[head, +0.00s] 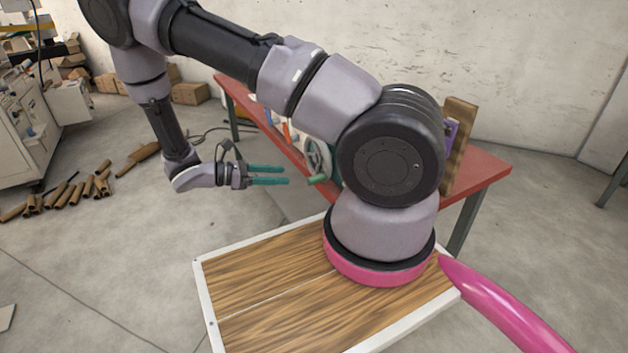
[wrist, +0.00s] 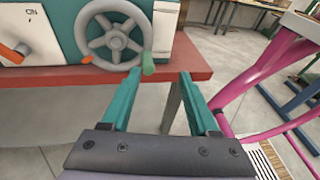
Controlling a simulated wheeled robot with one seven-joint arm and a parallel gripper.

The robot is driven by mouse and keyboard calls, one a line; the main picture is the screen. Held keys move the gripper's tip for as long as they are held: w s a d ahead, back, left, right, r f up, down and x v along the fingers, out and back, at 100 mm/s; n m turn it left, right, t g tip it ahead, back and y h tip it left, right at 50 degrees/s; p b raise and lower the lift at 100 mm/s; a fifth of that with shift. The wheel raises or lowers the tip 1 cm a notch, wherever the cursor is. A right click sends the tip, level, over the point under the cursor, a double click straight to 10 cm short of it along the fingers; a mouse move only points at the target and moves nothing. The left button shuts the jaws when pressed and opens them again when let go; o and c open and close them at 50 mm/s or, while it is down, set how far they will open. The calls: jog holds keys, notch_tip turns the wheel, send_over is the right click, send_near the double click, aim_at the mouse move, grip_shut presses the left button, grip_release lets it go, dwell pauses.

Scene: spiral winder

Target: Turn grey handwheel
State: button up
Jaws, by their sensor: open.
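The grey handwheel (wrist: 115,36) is mounted on the front of a teal machine (wrist: 74,14), near the edge of the red table (wrist: 40,74). A green crank handle (wrist: 148,64) sticks out from the wheel's lower right rim. In the head view the handwheel (head: 318,158) is partly hidden by my arm, and its green handle (head: 317,180) points toward my gripper. My gripper (head: 288,175) has two teal fingers, open and empty.
The machine's left panel has an orange lever (wrist: 22,48), and a small orange part (wrist: 87,60) sits beside the wheel. A wooden board (head: 459,140) stands at the table's right. Cardboard tubes (head: 100,182) lie on the floor. Floor around my gripper is clear.

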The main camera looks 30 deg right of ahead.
aim_at(308, 181)
notch_tip(308, 181, down, 6)
jog(key=d+n+t+h, duration=0.2)
jog(key=n+t+h, duration=0.1)
jog(key=n, duration=0.1)
jog(key=d, duration=1)
jog(key=shift+w+r, duration=0.1)
jog(key=shift+r, duration=0.1)
jog(key=shift+a, duration=0.1)
grip_shut()
dwell(0.7)
